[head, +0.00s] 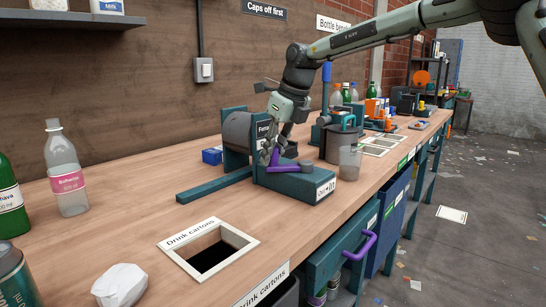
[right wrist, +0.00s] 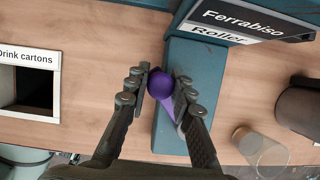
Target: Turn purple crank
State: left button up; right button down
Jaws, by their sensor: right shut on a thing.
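The purple crank (head: 284,168) is on the teal roller machine (head: 300,184) in the middle of the bench. In the right wrist view its round purple knob (right wrist: 160,82) lies between the two fingers, with the tapering crank arm (right wrist: 172,108) running down from it. My right gripper (head: 273,154) reaches down from above and is shut on the knob; it also shows in the right wrist view (right wrist: 161,90). The fingers partly hide the crank in the head view. My left gripper is not in view.
A clear cup (head: 350,162) stands close beside the machine, to its right. The drink cartons opening (head: 250,242) is in the bench at the front. A bottle with a pink label (head: 67,178) stands at left. A teal bar (head: 213,184) extends left from the machine.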

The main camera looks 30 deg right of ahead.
jog(key=shift+w+d+m, duration=0.2)
jog(key=shift+w+m, duration=0.15)
jog(key=shift+m, duration=0.15)
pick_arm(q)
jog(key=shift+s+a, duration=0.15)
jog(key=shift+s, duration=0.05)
pick_arm(e)
jog(key=shift+w+d+r+m+h, duration=0.1)
jog(key=shift+w+d+m+h, duration=0.15)
jog(key=shift+m+h, duration=0.15)
jog(key=c, duration=1.3)
grip_release()
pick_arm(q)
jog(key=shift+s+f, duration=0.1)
pick_arm(e)
jog(key=v, duration=1.2)
jog(key=shift+s, duration=0.15)
